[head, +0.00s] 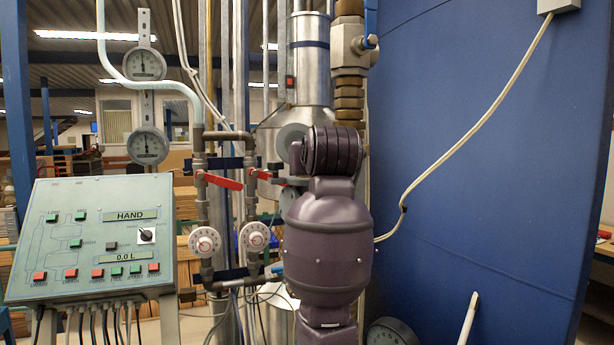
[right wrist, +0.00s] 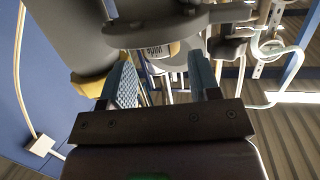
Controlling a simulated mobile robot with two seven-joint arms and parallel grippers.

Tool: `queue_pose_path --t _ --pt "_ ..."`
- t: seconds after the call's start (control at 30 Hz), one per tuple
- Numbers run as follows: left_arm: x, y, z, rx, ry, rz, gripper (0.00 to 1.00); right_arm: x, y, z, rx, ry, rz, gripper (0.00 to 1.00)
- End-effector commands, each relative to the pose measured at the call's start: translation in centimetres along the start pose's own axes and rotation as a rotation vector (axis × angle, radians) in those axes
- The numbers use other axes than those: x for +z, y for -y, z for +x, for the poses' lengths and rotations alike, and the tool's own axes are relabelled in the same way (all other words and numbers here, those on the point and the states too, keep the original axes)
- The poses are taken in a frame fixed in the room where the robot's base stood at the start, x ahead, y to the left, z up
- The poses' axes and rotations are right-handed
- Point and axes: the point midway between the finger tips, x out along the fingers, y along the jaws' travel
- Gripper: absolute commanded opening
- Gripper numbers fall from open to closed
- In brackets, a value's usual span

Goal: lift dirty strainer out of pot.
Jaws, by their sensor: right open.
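I cannot clearly make out the strainer or the pot in either view. In the head view my own dark purple arm covers the middle of the pipework and hides what is behind it. In the right wrist view my right gripper (right wrist: 163,62) is open, with its two pale blue fingers apart and nothing visibly held. A large grey rounded body (right wrist: 70,35) with a yellowish lower rim is close beside the left finger. A grey flange-like part (right wrist: 155,32) crosses above the fingertips; I cannot tell whether these belong to the pot. My left gripper is not in view.
A control panel (head: 95,240) stands at the left, below two round dials (head: 145,63). Pipes with red-handled valves (head: 218,181) and white knobs (head: 205,241) are left of my arm. A steel cylinder (head: 308,65) stands behind. A blue wall (head: 490,150) with a cable fills the right.

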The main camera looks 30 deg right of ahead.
Motion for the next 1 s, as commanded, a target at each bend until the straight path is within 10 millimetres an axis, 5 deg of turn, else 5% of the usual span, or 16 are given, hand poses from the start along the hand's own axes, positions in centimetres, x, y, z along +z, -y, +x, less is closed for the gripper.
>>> queue_pose_path --t 0.2,0.5,0.77,1.0 --pt "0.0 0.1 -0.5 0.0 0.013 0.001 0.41 -0.1 0.1 2.7 0.0 0.003 -0.001 0.57" --pt "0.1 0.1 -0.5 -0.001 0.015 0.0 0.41 0.0 0.1 3.1 0.0 0.001 0.0 0.57" --pt "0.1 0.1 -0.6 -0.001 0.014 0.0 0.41 0.0 0.1 3.1 0.0 0.0 0.0 0.2" --pt "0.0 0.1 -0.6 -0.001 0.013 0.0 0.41 -0.1 0.1 3.1 0.0 -0.001 0.0 0.18"
